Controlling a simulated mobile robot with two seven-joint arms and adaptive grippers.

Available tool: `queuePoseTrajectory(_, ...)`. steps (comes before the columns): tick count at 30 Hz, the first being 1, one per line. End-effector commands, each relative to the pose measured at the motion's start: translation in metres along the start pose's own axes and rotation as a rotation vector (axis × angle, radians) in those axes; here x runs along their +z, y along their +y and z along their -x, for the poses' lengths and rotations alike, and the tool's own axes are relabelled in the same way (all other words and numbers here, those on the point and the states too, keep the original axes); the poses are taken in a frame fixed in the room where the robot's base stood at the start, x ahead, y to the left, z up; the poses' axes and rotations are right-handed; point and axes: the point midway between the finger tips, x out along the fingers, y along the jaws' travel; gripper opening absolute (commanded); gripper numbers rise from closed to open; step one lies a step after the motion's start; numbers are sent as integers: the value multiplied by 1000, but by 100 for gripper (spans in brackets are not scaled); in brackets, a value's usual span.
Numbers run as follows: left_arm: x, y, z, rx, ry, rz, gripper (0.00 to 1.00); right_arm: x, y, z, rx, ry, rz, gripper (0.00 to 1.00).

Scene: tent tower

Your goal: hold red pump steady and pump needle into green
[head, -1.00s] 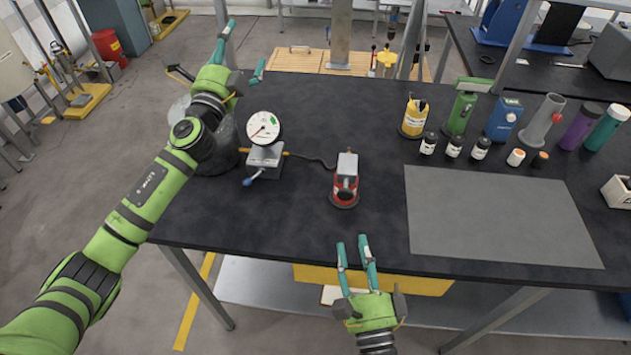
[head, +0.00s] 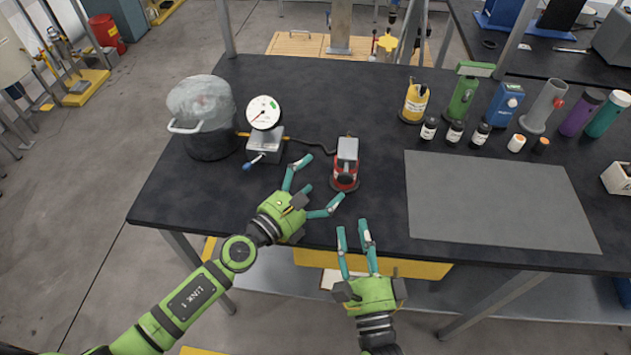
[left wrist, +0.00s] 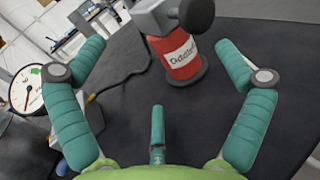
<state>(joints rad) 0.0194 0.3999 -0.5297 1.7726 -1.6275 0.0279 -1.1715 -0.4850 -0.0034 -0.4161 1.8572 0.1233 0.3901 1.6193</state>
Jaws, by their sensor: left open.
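The red pump (head: 344,171), with a grey top and a dark round base, stands on the black table near its front edge. It also shows in the left wrist view (left wrist: 180,52), ahead of and between the open fingers. A gauge (head: 263,113) with a white dial and a green mark stands left of it; its needle points to the lower left, away from the green. My left gripper (head: 319,187) is open just left of the pump, not touching it. My right gripper (head: 355,233) has its fingers apart and empty, in front of the pump at the table's front edge.
A dark hose (head: 318,146) links the gauge block to the pump. A pot with a cloudy top (head: 201,104) stands left of the gauge. A grey mat (head: 500,205) lies to the right. Several bottles and tools, including a green one (head: 464,97), stand behind it.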

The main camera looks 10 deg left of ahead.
Motion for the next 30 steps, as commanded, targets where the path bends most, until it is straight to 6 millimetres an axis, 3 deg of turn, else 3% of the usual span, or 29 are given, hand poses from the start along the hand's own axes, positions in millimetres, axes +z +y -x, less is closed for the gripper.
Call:
queuePoseTrajectory(13,2,0,-58,0,-4,13,100,0,0,0,0,0,0,39)
queuePoseTrajectory(25,1,0,-68,0,-3,10,100,0,0,0,0,0,0,39)
queuePoseTrajectory(26,1,0,-68,0,-3,10,96,0,0,0,0,0,0,39)
queuePoseTrajectory(30,1,0,-68,0,-3,11,40,0,0,0,0,0,0,39)
